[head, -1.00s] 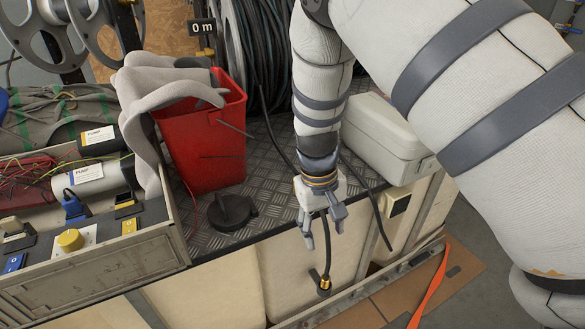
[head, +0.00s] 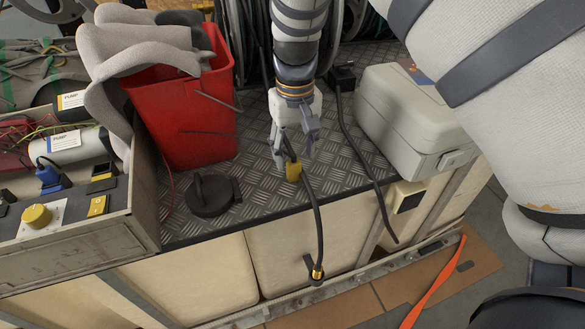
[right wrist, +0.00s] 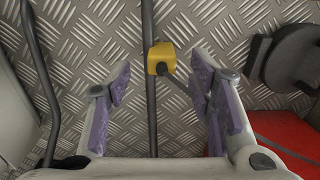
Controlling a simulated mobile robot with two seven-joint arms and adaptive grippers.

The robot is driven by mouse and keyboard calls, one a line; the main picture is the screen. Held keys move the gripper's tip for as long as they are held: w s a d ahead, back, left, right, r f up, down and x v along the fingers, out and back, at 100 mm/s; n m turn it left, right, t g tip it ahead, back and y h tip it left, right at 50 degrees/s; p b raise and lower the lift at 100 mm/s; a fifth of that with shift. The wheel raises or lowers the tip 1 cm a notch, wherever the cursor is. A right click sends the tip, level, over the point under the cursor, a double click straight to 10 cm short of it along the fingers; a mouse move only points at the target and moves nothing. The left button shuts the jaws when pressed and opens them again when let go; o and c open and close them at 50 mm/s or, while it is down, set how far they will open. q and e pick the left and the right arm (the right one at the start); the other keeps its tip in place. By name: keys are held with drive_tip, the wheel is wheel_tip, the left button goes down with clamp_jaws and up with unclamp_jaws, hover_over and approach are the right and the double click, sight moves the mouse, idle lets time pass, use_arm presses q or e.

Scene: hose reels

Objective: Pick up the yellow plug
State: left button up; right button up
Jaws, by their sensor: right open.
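The yellow plug (head: 293,171) sits on the checkered metal deck near its front edge, with a dark cable by it. It also shows in the right wrist view (right wrist: 161,58), between and just beyond the fingertips. My right gripper (head: 294,153) is open and empty, pointing down over the plug with its fingers to either side. In the right wrist view the purple fingertips (right wrist: 163,80) are well apart, and I see no contact with the plug. My left gripper is not in view.
A red bucket (head: 185,120) with grey gloves stands left of the gripper, a black round cap (head: 212,193) in front of it. A pale case (head: 415,115) stands right. A black cable with a brass end (head: 317,272) hangs over the deck's front edge. A control panel (head: 80,235) is at left.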

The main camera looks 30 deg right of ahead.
sight(294, 161)
wheel_tip(294, 161, down, 6)
drive_tip(key=shift+a+r, duration=0.1)
drive_tip(key=shift+r, duration=0.2)
clamp_jaws()
